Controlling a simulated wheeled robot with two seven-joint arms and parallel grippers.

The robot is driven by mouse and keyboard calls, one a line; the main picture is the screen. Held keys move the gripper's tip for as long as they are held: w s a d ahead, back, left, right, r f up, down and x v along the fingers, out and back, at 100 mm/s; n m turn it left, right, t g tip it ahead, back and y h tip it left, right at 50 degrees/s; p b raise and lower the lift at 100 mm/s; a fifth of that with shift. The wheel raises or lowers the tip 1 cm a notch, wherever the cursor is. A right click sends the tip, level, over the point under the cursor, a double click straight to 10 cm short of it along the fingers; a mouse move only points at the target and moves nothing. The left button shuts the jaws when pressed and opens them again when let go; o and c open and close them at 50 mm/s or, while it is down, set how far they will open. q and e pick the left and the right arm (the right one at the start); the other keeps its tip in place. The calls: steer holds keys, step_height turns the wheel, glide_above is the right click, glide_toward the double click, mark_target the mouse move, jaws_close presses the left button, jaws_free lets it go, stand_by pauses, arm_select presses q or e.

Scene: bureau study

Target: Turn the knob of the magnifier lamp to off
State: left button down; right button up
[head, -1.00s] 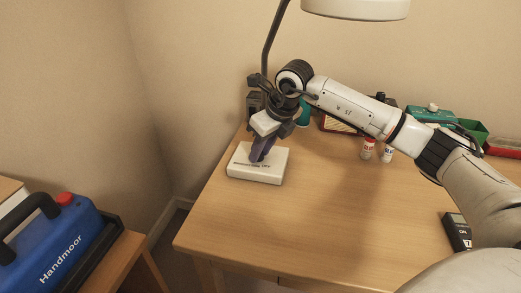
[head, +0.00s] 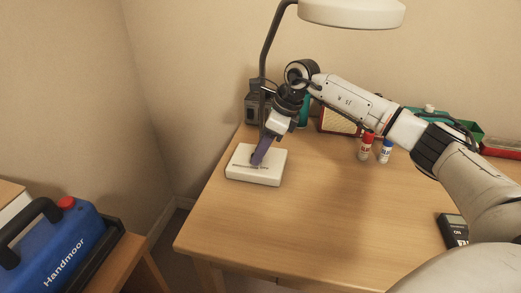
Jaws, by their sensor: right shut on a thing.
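The magnifier lamp stands at the back left of the wooden desk. Its white base (head: 262,179) lies flat on the desk, a dark curved arm (head: 267,50) rises from it, and its pale round head (head: 352,13) hangs at the top. My right gripper (head: 258,161) points down at the top of the base, its purple-grey fingers shut on the knob there. My left gripper is not in view.
A red-capped bottle (head: 366,147) and a blue-capped bottle (head: 385,151) stand under my right forearm. A dark meter (head: 453,230) lies at the right. A blue Handmoor case (head: 55,245) sits at the lower left. The desk's front middle (head: 300,235) is clear.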

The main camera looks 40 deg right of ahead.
steer(key=shift+r, duration=0.1)
steer(key=o, duration=1)
steer(key=shift+o, duration=0.2)
steer(key=v, duration=1)
steer(key=shift+d, duration=0.1)
